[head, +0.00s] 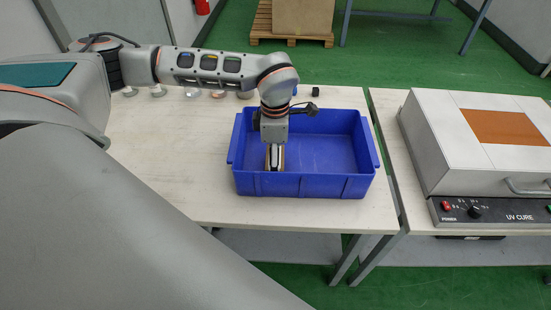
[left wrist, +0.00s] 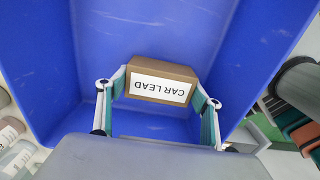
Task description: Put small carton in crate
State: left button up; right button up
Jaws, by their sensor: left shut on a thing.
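The blue crate (head: 345,186) stands on the pale table, open at the top. My left gripper (head: 275,164) points down into the left part of the crate, close to its front wall. In the left wrist view the small carton (left wrist: 146,72) is brown with a white label reading "CAR LEAD". The left gripper (left wrist: 160,88) is shut on it, one finger on each side. The blue crate (left wrist: 95,55) surrounds it in that view. Whether the carton touches the crate floor I cannot tell. My right gripper is not in view.
A UV cure box (head: 440,150) stands on the neighbouring table at the right. Several small items (head: 190,92) and a small black object (head: 315,91) lie along the back of the table (head: 170,150). The table left of the crate is clear.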

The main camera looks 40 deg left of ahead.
pick_arm(q)
jog(key=shift+f, duration=0.15)
jog(key=shift+f, duration=0.15)
jog(key=o, duration=1.2)
jog(key=shift+c, duration=0.2)
notch_tip(320, 180, up, 12)
jog(key=p, duration=0.1)
jog(key=shift+r, duration=0.2)
